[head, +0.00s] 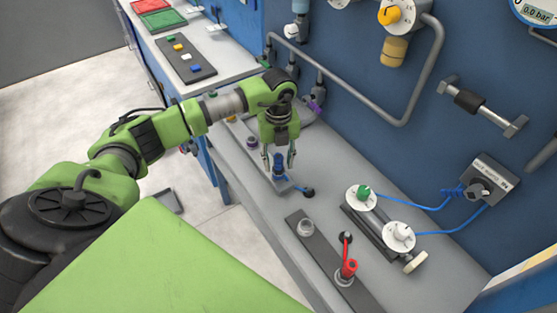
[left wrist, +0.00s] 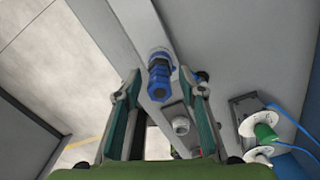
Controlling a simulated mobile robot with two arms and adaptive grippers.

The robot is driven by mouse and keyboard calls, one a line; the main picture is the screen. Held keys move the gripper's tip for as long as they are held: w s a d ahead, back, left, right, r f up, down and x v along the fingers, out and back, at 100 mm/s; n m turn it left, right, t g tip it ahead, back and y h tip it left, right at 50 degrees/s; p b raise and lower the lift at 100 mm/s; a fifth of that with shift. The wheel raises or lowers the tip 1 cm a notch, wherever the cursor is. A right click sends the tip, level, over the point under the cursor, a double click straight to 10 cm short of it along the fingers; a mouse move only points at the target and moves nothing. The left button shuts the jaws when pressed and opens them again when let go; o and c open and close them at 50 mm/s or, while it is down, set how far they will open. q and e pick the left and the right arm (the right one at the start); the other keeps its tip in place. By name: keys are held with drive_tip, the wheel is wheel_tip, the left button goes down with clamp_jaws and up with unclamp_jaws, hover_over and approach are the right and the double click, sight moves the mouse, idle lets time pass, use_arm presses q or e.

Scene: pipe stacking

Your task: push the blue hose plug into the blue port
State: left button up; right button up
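The blue plug (head: 278,162) stands upright on a grey strip on the bench. In the left wrist view the blue plug (left wrist: 159,88) shows between my fingers, with a pale and blue collar (left wrist: 158,54) at its far end. I cannot tell whether this collar is the blue port or how deep the plug sits. My left gripper (head: 279,160) points down around the plug. In the left wrist view the fingers of my left gripper (left wrist: 158,88) are apart, with a gap on each side of the plug. A short blue hose seems to run to a black knob (head: 308,192). My right gripper is not in view.
White dials (head: 361,198) with blue cables lie to the right. A blue wall with a grey pipe (head: 400,122) rises behind. A purple part (head: 315,108) is behind my gripper.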

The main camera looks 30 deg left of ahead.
use_arm(q)
wheel_tip(320, 180, up, 12)
idle(0.4)
